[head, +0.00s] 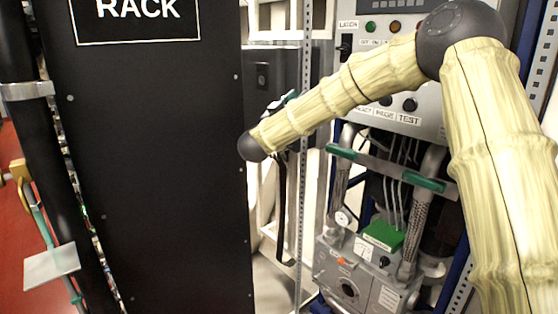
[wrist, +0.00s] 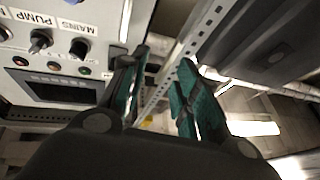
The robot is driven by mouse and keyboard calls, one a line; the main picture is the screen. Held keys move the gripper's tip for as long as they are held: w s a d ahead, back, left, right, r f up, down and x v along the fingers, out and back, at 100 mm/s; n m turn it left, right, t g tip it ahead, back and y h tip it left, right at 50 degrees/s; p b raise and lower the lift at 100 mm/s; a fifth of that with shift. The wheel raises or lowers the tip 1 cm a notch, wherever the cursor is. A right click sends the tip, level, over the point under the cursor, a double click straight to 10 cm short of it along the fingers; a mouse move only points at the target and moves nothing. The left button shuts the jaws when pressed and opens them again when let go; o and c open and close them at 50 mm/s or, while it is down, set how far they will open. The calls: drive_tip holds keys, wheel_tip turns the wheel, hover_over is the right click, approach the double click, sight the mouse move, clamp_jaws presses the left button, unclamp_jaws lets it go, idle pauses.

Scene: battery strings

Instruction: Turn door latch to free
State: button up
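No part can be told for certain as the door latch. A dark box-shaped housing (head: 284,75) with a small black fitting (head: 262,76) on its face stands behind the black rack panel's right edge. What looks like the same housing (wrist: 255,40) is at upper right in the wrist view. My gripper (wrist: 163,85) is open, its two teal-padded fingers apart with nothing seen between them. A perforated metal upright (wrist: 182,65) runs behind the gap. In the head view my forearm hides most of the gripper; only a bit of teal shows beside the housing.
The black rack panel (head: 160,160) fills the left. A control panel (head: 425,108) with knobs and lamps stands behind my arm; its knobs also show upside down in the wrist view. Below it is a grey pump unit (head: 350,285) with hoses. The perforated upright (head: 306,130) stands close by.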

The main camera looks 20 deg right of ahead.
drive_tip(key=a+f+n+t+y, duration=0.2)
drive_tip(key=f+y, duration=0.1)
drive_tip(key=f, duration=0.6)
drive_tip(key=w+a+f+n+t+y+b, duration=0.1)
drive_tip(key=a+f+n+t+y, duration=0.1)
drive_tip(key=f, duration=0.7)
drive_tip(key=shift+a+f+n+y, duration=0.3)
drive_tip(key=shift+a+n+y, duration=0.4)
drive_tip(key=shift+y, duration=0.1)
drive_tip(key=shift+w, duration=0.1)
